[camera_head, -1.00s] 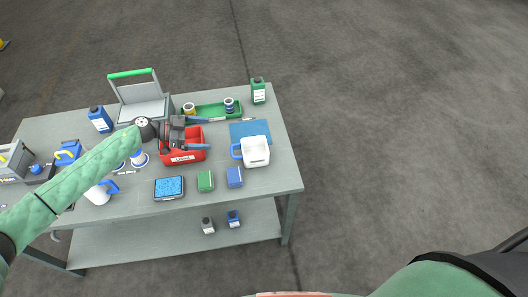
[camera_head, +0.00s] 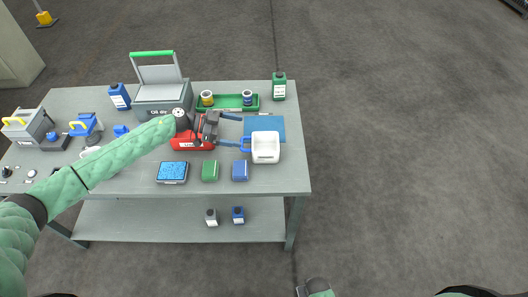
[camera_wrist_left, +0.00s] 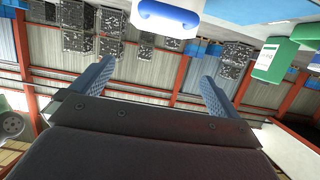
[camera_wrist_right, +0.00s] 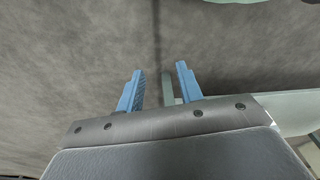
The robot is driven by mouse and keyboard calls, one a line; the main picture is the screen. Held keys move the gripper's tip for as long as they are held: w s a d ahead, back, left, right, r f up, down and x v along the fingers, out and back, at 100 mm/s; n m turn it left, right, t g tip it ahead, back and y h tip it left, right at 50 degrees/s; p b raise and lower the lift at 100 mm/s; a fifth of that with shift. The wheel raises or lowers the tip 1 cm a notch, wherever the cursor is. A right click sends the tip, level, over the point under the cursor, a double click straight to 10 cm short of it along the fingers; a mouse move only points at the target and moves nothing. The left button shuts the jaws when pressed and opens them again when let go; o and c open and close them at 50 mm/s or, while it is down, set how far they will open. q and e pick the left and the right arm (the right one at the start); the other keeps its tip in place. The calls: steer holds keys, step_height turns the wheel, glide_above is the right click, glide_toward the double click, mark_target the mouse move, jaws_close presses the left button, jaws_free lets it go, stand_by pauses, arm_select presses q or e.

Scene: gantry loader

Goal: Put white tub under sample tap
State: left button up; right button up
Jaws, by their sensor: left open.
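The white tub (camera_head: 265,156) with a blue handle (camera_head: 245,144) on its left side stands upright near the right end of the workbench. My left gripper (camera_head: 240,131) is open, its fingers pointing right just left of the tub, the nearer fingertip close beside the handle; I cannot tell if they touch. In the left wrist view the tub's blue handle (camera_wrist_left: 165,17) is at the top, beyond the open fingers. My right gripper (camera_wrist_right: 160,72) is open and empty over the floor. I cannot make out a sample tap.
A red bin (camera_head: 193,146) is partly hidden under my left gripper. A blue mat (camera_head: 268,122) lies behind the tub, a green tray (camera_head: 228,102) with jars farther left, a green bottle (camera_head: 279,86) at the back.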

mark_target(241, 139)
arm_select(q)
step_height(241, 139, down, 4)
steer(key=b, duration=0.3)
steer(key=shift+a+f, duration=0.1)
steer(key=shift+f, duration=0.1)
arm_select(e)
step_height(241, 139, up, 11)
steer(key=w+a, duration=0.2)
arm_select(q)
steer(key=shift+x, duration=1.25)
steer(key=p+x, duration=0.3)
steer(key=x, duration=0.1)
steer(key=shift+s+d+r, duration=0.1)
steer(key=shift+d, duration=0.15)
steer(key=shift+d+f, duration=0.25)
steer(key=shift+d, duration=0.15)
arm_select(e)
step_height(241, 139, down, 10)
steer(key=s+d, duration=0.2)
steer(key=shift+s+f, duration=0.15)
steer(key=shift+s, duration=0.15)
arm_select(q)
steer(key=shift+c, duration=0.2)
steer(key=c, duration=0.8)
